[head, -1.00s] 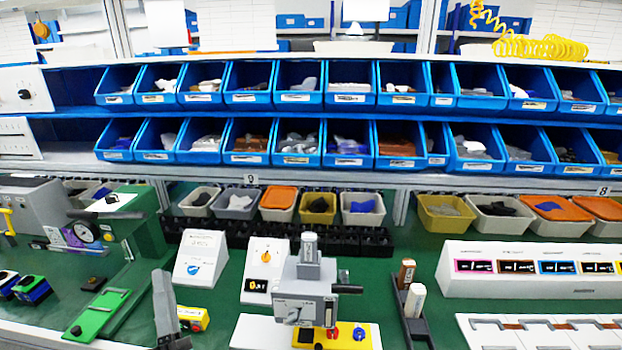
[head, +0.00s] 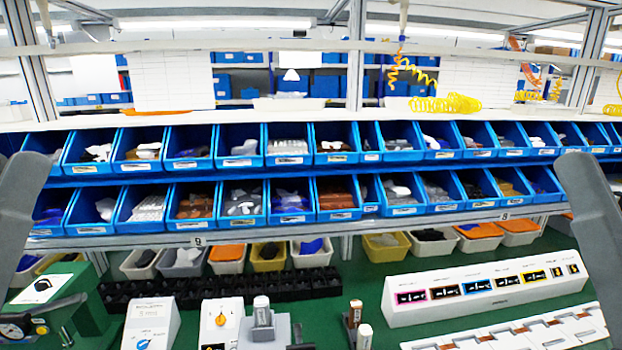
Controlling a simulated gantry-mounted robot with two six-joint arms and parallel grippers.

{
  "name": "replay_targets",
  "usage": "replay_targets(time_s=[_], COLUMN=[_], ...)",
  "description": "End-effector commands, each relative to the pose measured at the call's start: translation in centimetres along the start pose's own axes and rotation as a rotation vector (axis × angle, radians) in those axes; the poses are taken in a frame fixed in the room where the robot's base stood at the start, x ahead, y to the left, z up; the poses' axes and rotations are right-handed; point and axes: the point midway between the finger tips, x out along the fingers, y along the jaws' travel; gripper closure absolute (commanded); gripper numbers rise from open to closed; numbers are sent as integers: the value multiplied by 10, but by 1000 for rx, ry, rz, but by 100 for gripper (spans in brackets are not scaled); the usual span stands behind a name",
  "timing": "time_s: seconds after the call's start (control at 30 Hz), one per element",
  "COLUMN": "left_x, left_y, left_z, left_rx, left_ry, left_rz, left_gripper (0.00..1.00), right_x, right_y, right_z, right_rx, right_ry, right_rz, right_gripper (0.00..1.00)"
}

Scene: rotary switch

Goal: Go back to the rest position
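A white box with an orange rotary knob (head: 221,320) stands on the green bench at the lower left of centre, its lower part cut off by the frame edge. A grey link of my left arm (head: 18,205) rises along the left edge, and a grey link of my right arm (head: 592,205) rises along the right edge. Neither link is near the knob box. I see no fingertips of either gripper.
Two rows of blue bins (head: 240,147) fill the shelf behind. A white sloped box (head: 151,322), a grey device (head: 264,325) and a long white display panel (head: 480,287) stand on the bench. The space above the bench is clear.

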Motion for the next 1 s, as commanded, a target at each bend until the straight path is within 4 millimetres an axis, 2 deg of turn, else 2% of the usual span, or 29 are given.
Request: replay_targets(time_s=[0.03, 0.4, 0.5, 0.67, 1.0], left_x=[35, 169, 195, 211, 209], left_y=[0, -1, -1, -1, -1], left_z=[-32, -155, -178, -194, -192], left_rx=[-1, -2, -2, -2, -2], left_ry=[0, -1, -1, -1, -1], left_rz=[0, 1, 1, 1, 1], left_gripper=[73, 73, 73, 73, 73], right_x=[34, 169, 195, 211, 209], right_y=[0, 1, 1, 1, 1], right_z=[-32, -156, -179, -194, -191], right_rx=[0, 0, 0, 0, 0], right_ry=[0, -1, 0, -1, -2], right_rz=[0, 0, 0, 0, 0], right_gripper=[41, 41, 41, 41, 41])
